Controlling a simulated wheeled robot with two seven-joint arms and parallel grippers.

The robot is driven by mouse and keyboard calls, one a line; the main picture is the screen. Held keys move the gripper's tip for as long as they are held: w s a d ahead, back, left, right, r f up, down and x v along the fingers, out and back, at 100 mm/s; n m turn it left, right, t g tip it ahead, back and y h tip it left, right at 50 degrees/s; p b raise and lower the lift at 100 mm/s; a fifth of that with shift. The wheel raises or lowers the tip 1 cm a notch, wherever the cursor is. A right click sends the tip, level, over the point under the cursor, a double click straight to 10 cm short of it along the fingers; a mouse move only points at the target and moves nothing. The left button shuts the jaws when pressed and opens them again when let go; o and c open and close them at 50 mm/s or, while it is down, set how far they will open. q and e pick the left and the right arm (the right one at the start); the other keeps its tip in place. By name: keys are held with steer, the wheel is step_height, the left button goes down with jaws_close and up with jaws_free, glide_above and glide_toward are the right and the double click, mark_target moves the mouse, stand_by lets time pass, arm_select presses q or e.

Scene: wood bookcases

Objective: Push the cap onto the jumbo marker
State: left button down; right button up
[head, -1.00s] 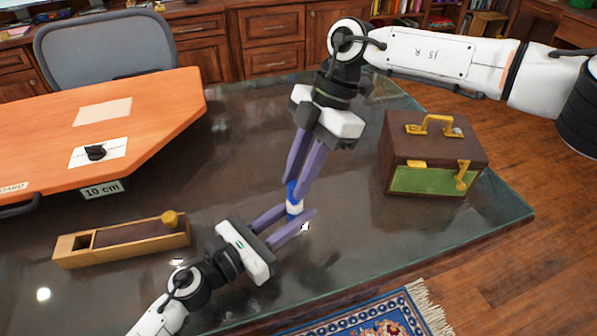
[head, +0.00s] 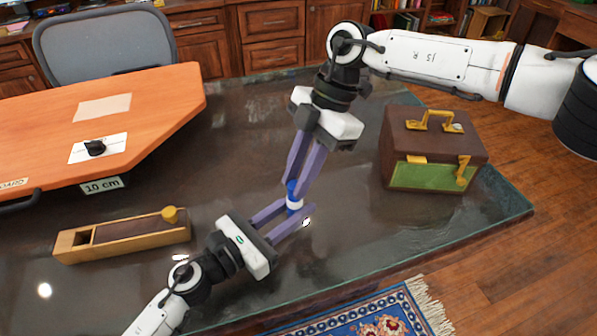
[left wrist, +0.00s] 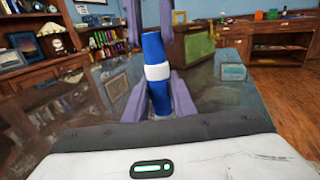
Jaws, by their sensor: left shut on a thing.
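The jumbo marker (left wrist: 160,98) has a blue body with a white band and stands nearly upright in the left wrist view. My left gripper (head: 299,208) is shut on it from the lower left. The blue cap (left wrist: 152,46) is above the white band, in line with the marker. It also shows in the head view (head: 291,187). My right gripper (head: 297,186) comes down from above, with its purple fingers on both sides of the cap. The fingers partly hide the cap, and I cannot tell whether it is fully seated.
A brown case with yellow handles (head: 430,140) stands on the dark glossy table (head: 400,235) at right. A wooden box with a yellow knob (head: 125,235) lies at left, below an orange board (head: 160,105). The table around the grippers is clear.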

steer(key=o, duration=0.5)
steer(key=v, duration=1.2)
arm_select(q)
steer(key=c, duration=1.4)
jaws_free()
